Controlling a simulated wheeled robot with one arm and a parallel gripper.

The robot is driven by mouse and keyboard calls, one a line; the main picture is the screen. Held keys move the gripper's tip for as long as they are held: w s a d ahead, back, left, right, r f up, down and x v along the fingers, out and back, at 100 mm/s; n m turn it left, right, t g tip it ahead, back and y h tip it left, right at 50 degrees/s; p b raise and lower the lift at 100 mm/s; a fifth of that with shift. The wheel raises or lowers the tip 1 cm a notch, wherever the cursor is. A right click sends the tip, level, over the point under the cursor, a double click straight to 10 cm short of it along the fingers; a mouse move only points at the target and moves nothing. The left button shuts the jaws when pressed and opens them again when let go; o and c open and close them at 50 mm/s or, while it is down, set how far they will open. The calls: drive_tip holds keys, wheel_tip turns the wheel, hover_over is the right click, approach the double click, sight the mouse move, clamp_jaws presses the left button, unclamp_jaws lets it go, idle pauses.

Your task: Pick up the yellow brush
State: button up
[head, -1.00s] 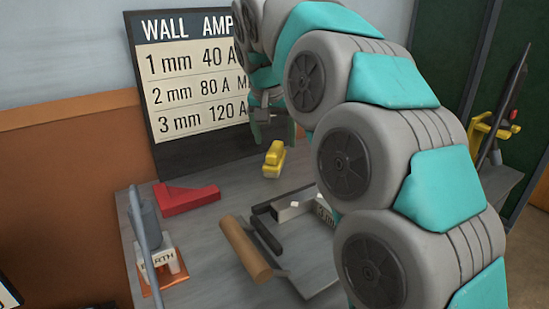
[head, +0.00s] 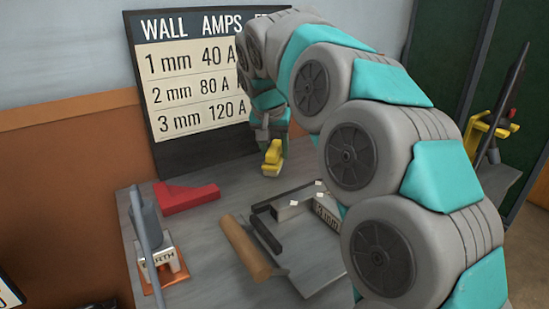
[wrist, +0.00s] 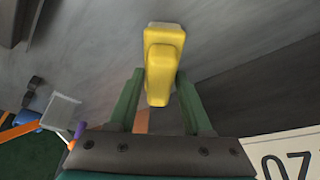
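The yellow brush (head: 273,158) sits on the grey bench top in front of the dark chart board. In the wrist view the yellow brush (wrist: 164,62) shows at the top centre, between the ends of my two green fingers. My gripper (head: 272,143) is right over the brush in the head view and hides part of it. In the wrist view my gripper (wrist: 160,74) is open, with one finger on each side of the brush. The right fingertip is very close to the brush; a narrow gap shows at the left. I cannot tell if either finger touches it.
A red angle block (head: 187,198) lies left of the brush. A wooden-handled tool (head: 246,250), dark bars and a metal plate (head: 318,262) lie nearer. A clamp marked EARTH (head: 160,260) stands at front left. The chart board (head: 200,100) rises behind my gripper.

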sight(275, 146)
clamp_jaws()
drive_tip(key=shift+r, duration=0.2)
drive_tip(key=shift+r, duration=4.8)
drive_tip(key=shift+o, duration=0.4)
unclamp_jaws()
drive_tip(key=c, duration=0.7)
drive_tip(key=shift+s, duration=0.1)
